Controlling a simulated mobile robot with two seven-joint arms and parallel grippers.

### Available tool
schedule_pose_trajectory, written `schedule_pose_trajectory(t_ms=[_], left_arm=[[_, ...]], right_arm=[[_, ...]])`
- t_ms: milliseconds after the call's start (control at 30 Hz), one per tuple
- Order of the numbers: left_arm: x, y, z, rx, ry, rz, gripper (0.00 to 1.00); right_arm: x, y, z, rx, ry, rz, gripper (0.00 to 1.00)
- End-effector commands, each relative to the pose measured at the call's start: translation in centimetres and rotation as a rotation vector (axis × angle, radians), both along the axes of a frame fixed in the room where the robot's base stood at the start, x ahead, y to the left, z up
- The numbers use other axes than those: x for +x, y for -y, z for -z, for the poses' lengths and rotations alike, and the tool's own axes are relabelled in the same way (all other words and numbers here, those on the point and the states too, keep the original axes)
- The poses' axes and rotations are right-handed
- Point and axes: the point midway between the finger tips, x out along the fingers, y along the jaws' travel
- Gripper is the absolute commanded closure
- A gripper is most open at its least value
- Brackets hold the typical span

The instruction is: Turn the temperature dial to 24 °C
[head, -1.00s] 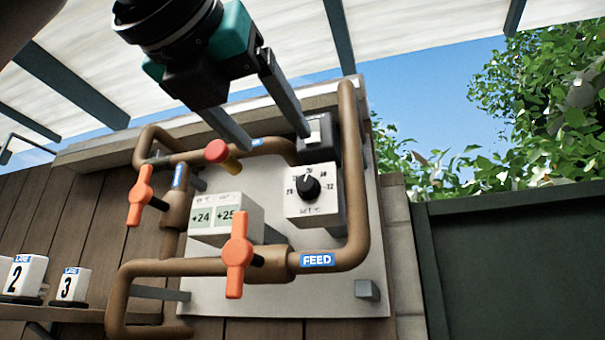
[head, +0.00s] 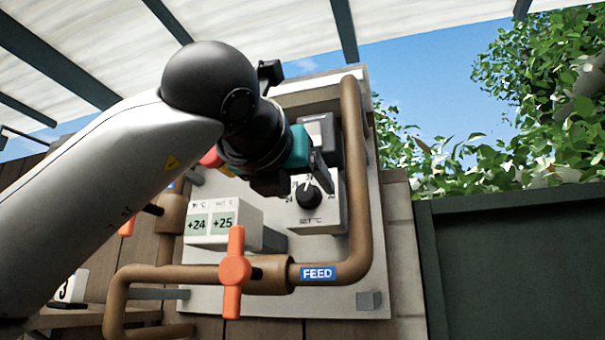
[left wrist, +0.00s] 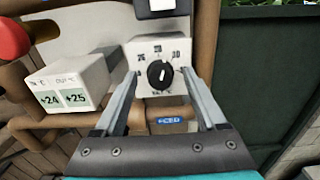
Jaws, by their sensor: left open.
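The temperature dial is a round black knob (head: 308,196) on a white box marked SET °C. In the left wrist view the knob (left wrist: 160,74) shows between my fingers, its white mark pointing roughly up; the exact number is too small to read. My left gripper (head: 318,175) is open, just above and in front of the dial box in the head view. In the left wrist view its two fingers (left wrist: 162,82) reach either side of the knob; whether they touch it is unclear. My gripper covers part of the dial box top in the head view. My right gripper is not in view.
A white display box (head: 210,222) left of the dial reads +24 and +25. An orange valve handle (head: 235,270) stands on the brown FEED pipe below. A brown pipe (head: 355,180) runs close along the dial's right. A dark switch box (head: 318,135) sits above.

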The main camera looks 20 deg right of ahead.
Motion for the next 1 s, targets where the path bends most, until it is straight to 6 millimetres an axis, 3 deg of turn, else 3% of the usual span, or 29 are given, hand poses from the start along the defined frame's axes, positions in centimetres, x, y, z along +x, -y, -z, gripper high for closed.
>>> schedule_pose_trajectory(t_ms=[400,1000], left_arm=[[0.60,0.40,0.07,0.000,0.000,-0.001,0.29],[0.57,0.36,0.03,0.000,0.000,-0.001,0.96]], right_arm=[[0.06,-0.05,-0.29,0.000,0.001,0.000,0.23],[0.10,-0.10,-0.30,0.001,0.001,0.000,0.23]])
